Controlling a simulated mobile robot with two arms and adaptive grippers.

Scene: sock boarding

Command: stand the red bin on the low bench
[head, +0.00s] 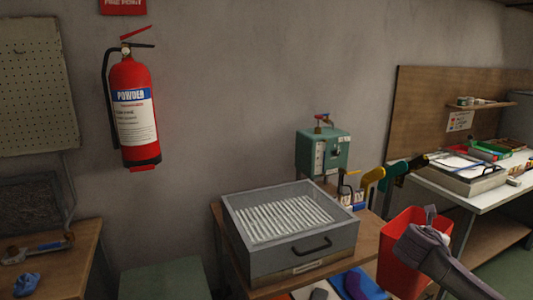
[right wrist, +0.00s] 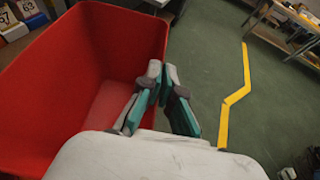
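The red bin (head: 401,252) is at the lower right in the head view, tilted, beside the wooden table. Its open, empty inside fills the left of the right wrist view (right wrist: 95,70). My right gripper (head: 431,213) is at the bin's rim. In the right wrist view its fingers (right wrist: 162,70) are closed together on the rim wall. A low grey-green top (head: 163,280) at the bottom left of the head view may be the low bench; only part of it shows. My left gripper is not in view.
A grey tray unit (head: 300,262) with white rods stands on the wooden table (head: 372,240), with a green machine (head: 323,152) behind. A left table (head: 75,262) holds a blue cloth (head: 26,284). A fire extinguisher (head: 134,110) hangs on the wall. Yellow tape (right wrist: 232,98) marks open green floor.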

